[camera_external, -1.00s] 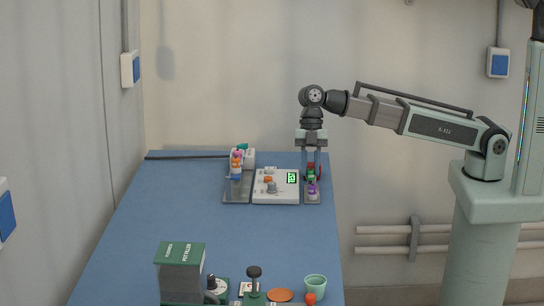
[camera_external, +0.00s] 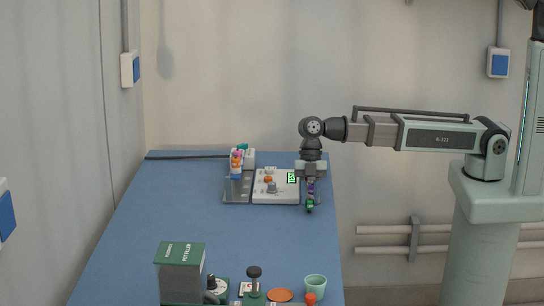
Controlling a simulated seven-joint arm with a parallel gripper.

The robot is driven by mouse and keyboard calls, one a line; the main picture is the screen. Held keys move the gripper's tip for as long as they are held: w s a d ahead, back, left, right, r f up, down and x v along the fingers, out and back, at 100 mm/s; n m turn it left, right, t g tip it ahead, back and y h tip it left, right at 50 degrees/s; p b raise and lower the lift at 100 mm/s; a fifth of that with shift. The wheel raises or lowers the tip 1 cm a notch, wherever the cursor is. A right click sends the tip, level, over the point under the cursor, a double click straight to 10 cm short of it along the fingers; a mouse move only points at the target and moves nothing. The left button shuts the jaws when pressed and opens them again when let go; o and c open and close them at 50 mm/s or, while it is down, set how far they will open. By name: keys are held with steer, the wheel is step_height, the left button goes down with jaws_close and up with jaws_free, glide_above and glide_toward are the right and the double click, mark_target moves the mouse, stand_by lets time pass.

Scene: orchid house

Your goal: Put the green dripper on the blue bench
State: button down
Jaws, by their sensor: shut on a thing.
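The green dripper (camera_external: 309,205) is small and dark green. It is at the tips of my gripper (camera_external: 310,197), which points down and is shut on it. The dripper is near the right edge of the blue bench (camera_external: 215,235), just in front of the grey plate beside the white device. I cannot tell whether its lower end touches the bench. A purple piece (camera_external: 311,187) shows just above it, partly covered by my gripper fingers.
A white device (camera_external: 283,196) with a green display stands left of my gripper. Further left, a grey stand (camera_external: 238,193) holds coloured pieces. A dark green box (camera_external: 181,253), an orange disc (camera_external: 280,295) and a mint cup (camera_external: 316,283) are at the front. The bench middle is clear.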

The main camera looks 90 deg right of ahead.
steer(key=shift+f, duration=0.15)
steer(key=c, duration=0.9)
jaws_free()
steer(key=v, duration=1.2)
